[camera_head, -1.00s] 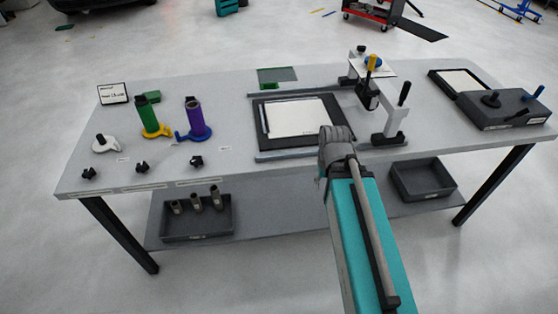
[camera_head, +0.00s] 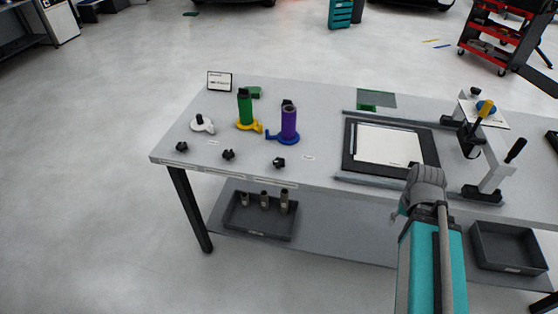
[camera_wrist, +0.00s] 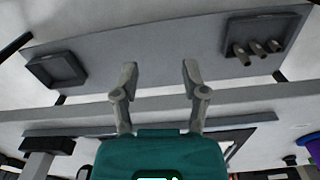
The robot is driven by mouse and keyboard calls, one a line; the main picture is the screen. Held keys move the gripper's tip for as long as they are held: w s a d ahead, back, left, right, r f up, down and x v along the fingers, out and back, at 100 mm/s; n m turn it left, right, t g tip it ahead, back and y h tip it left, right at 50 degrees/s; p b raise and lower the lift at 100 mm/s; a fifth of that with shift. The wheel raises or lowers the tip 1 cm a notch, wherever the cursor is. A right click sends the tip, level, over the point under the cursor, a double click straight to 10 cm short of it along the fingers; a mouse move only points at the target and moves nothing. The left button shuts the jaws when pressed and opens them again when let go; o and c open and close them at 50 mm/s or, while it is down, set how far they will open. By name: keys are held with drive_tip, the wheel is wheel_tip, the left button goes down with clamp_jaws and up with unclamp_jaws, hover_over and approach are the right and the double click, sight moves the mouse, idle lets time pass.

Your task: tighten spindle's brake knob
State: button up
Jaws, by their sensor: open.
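A green roll (camera_head: 244,107) stands upright on a yellow spindle base (camera_head: 249,126) at the table's left part. Right of it a purple roll (camera_head: 289,120) stands on a blue base (camera_head: 272,137). A white base (camera_head: 208,128) with a black post and no roll is at the far left. Black knobs lie along the front edge: left (camera_head: 181,147), middle (camera_head: 228,155) and right (camera_head: 279,163). I cannot tell which knob is the brake knob. My gripper (camera_wrist: 158,75) is open and empty in the wrist view, apart from all spindles; my arm hides its fingers in the head view.
A dark mat with a white sheet (camera_head: 388,143) lies mid-table between rails. A clamp-like stand (camera_head: 490,178) with a black handle is right of it. Below, the shelf holds a bin with several cylinders (camera_head: 240,217) and an empty bin (camera_head: 508,250). Floor on the left is clear.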

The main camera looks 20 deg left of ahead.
drive_tip(key=o, duration=0.4)
drive_tip(key=shift+w+a, duration=0.1)
drive_tip(key=shift+w, duration=0.05)
drive_tip(key=shift+o, duration=0.8)
drive_tip(key=w+a+r+n+p, duration=0.2)
drive_tip(key=w+a+r+p, duration=0.1)
drive_tip(key=w+a, duration=0.2)
drive_tip(key=shift+w+a+r+n, duration=0.15)
drive_tip(key=shift+w+a+n, duration=0.15)
drive_tip(key=shift+a, duration=0.75)
wheel_tip(320, 180, up, 9)
drive_tip(key=n+p, duration=0.9)
drive_tip(key=p, duration=0.1)
hover_over(279, 161)
drive_tip(key=shift+b, duration=0.3)
wheel_tip(279, 161, down, 14)
drive_tip(key=b, duration=1.3)
drive_tip(key=shift+r+b, duration=0.15)
drive_tip(key=shift+b, duration=0.25)
